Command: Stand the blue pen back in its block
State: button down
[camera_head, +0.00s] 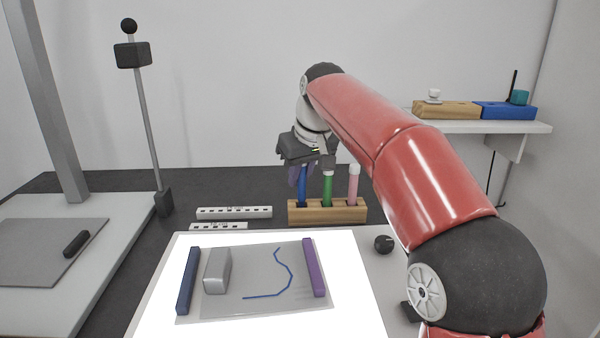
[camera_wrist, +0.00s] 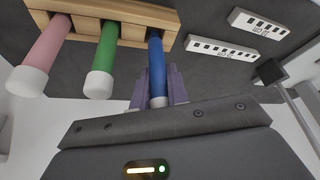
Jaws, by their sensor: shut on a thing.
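The blue pen (camera_head: 302,188) stands upright at the left end of the wooden block (camera_head: 332,212), its lower end at the left slot. It also shows in the wrist view (camera_wrist: 155,62), its far end meeting the block (camera_wrist: 133,14). My gripper (camera_wrist: 158,90) is shut on the pen near its upper end; in the head view it (camera_head: 301,172) is above the block's left end. I cannot tell whether the pen is fully seated. A green pen (camera_head: 327,188) and a pink pen (camera_head: 353,186) stand in the other slots, to the right.
A lit panel (camera_head: 350,262) in front holds a sheet with a blue curve (camera_head: 290,270), a grey block (camera_head: 217,270), a dark blue bar (camera_head: 188,280) and a purple bar (camera_head: 314,267). Two scale bars (camera_head: 234,212) lie left of the pen block. A dark knob (camera_head: 383,244) is at right.

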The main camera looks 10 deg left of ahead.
jog(key=shift+f+b, duration=0.5)
jog(key=shift+f, duration=0.4)
dwell(0.4)
jog(key=c, duration=0.7)
grip_release()
jog(key=shift+r, duration=0.1)
notch_tip(320, 180, up, 2)
jog(key=p, duration=0.3)
jog(key=shift+r, duration=2.45)
jog(key=shift+s, duration=0.1)
